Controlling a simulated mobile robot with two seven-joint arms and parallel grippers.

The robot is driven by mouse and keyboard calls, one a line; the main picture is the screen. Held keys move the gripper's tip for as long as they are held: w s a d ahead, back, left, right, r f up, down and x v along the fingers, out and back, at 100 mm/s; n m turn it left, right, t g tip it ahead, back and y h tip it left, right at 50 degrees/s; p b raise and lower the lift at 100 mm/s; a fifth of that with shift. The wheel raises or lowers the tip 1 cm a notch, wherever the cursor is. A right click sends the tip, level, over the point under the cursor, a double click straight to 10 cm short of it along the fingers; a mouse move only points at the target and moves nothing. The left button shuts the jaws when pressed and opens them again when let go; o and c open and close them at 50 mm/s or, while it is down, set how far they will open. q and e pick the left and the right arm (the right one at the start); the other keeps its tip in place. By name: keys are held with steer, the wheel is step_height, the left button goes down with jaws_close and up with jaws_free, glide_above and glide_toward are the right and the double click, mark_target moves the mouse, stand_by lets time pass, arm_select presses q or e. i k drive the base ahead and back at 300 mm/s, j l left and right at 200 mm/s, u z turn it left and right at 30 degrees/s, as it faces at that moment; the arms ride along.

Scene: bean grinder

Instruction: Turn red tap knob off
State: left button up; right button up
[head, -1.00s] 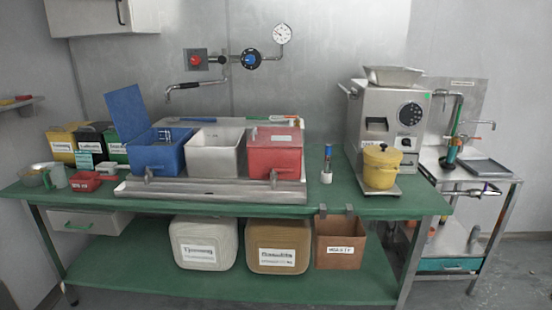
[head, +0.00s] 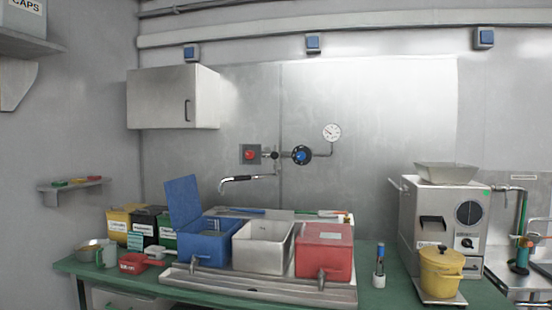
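The red tap knob (head: 250,154) sits on a dark square plate on the steel back wall, left of centre. A pipe runs right from it to a blue round knob (head: 301,155) and a pressure gauge (head: 331,132). A curved spout (head: 245,179) with a dark end hangs below the red knob, above the blue bin. Whether the red knob is on or off cannot be told. No water is visible at the spout. Neither of my grippers shows in the head view.
A green table (head: 384,294) carries a blue bin (head: 206,244), a white bin (head: 262,247) and a red bin (head: 323,252) below the taps. The grinder (head: 441,222) and yellow pot (head: 441,271) stand right. A wall cabinet (head: 172,97) hangs upper left.

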mark_target(250, 154)
steer(key=j+z, duration=0.1)
steer(key=z, duration=0.55)
steer(key=i+j+z, duration=0.1)
steer(key=j+z, duration=0.7)
steer(key=j, duration=0.7)
